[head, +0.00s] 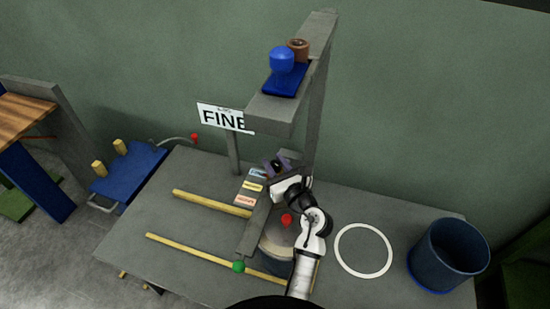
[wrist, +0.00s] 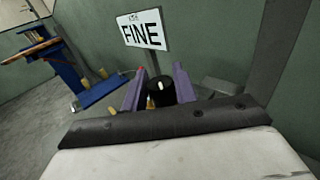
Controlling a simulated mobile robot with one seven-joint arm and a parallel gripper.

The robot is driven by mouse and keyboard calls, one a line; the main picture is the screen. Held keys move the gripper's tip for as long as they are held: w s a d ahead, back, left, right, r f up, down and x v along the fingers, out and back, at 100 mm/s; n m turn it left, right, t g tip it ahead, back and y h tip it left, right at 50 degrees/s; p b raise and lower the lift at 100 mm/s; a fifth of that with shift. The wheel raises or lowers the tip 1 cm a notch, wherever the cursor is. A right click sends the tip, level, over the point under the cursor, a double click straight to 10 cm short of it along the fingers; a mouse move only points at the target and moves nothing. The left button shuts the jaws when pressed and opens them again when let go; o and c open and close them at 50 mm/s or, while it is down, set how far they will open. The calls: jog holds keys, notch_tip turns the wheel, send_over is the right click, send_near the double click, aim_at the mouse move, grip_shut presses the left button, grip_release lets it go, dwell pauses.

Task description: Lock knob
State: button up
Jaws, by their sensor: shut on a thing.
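A black knob (wrist: 160,95) with a white mark on its top stands between the two purple fingers of my gripper (wrist: 158,81) in the wrist view. The fingers flank it on both sides and are shut on it. In the head view my gripper (head: 277,164) is at the middle of the grey bench, beside the grey upright frame, and mostly hides the knob. I cannot tell from the mark whether the knob is locked.
A FINE sign (head: 223,118) stands behind on the bench (head: 180,235). Coloured labels (head: 250,187) lie left of my gripper. Two yellow rails (head: 210,203) cross the left side. A white ring (head: 364,227) and a blue bin (head: 447,258) are right. A grey overhead arm (head: 270,112) rises above.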

jog(key=m+h+p, duration=0.1)
jog(key=h+p, duration=0.1)
jog(key=m+t+h+p, duration=0.1)
jog(key=h+p, duration=0.1)
jog(key=shift+s+a+r+m+t+p, duration=0.1)
jog(key=shift+r+m+t+p, duration=0.2)
jog(key=shift+r+m+p, duration=0.1)
jog(key=m+h+p, duration=0.2)
jog(key=h, duration=0.1)
jog(key=m+h+p, duration=0.1)
jog(key=shift+d+f+t+h, duration=0.2)
jog(key=shift+f+t+h, duration=0.1)
jog(key=shift+h, duration=0.1)
jog(key=shift+m+h+p, duration=0.65)
jog(key=shift+m+h, duration=0.25)
jog(key=shift+h, duration=0.5)
jog(key=shift+a+f+m+g+h, duration=0.1)
jog(key=shift+m+g+h, duration=0.7)
jog(key=shift+m+h, duration=0.95)
jog(key=shift+m+g+h, duration=0.25)
jog(key=shift+g+h, duration=0.15)
jog(key=shift+h, duration=0.75)
jog(key=o, duration=0.9)
jog(key=shift+o, duration=0.2)
